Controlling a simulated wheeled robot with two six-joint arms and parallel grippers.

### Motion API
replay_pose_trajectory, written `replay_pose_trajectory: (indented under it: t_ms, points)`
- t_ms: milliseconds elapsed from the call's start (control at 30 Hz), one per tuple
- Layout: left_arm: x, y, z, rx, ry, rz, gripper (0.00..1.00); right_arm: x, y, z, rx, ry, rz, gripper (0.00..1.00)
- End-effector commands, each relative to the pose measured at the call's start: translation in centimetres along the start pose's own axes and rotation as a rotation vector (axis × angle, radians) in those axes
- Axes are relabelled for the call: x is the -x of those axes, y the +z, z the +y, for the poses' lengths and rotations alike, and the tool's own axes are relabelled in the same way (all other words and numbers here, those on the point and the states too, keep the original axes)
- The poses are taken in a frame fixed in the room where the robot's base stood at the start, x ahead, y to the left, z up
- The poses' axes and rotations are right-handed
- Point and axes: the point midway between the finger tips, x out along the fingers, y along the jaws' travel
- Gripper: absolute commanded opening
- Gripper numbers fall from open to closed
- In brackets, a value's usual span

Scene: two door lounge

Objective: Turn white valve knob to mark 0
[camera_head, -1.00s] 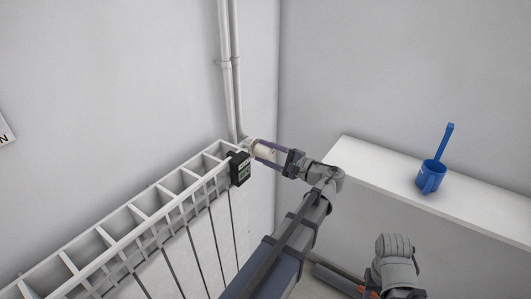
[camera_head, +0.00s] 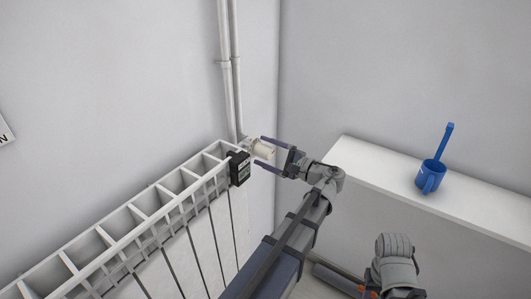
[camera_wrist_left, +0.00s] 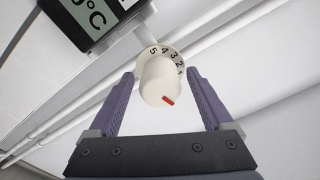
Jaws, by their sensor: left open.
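The white valve knob (camera_head: 263,151) sits at the end of the radiator, by the wall pipes. In the left wrist view the knob (camera_wrist_left: 158,76) faces me, with a red mark on its lower right edge. Its collar (camera_wrist_left: 166,53) carries black numbers, with 5, 4, 3 and 2 readable from the top round to the right; a 0 cannot be made out. My left gripper (camera_head: 260,150) is open, its two purple fingers on either side of the knob with gaps between. It also shows in the left wrist view (camera_wrist_left: 160,75). My right gripper is not in view.
A black display box (camera_head: 239,168) hangs on the radiator (camera_head: 140,229) beside the knob. White pipes (camera_head: 230,75) rise behind.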

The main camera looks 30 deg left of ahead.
Motion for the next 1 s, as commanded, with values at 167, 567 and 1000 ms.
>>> replay_pose_trajectory:
  t_ms: [167, 567, 1000]
  points:
    - [2.1, -0.1, 0.0, 0.000, -0.002, 0.004, 0.84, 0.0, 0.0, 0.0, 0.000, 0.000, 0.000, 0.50]
    - [7.3, -0.1, 0.0, 0.000, 0.000, 0.001, 0.84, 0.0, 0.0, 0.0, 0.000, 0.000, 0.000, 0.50]
    - [7.8, 0.0, 0.0, 0.000, 0.000, 0.001, 0.84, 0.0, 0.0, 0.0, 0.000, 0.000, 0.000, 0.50]
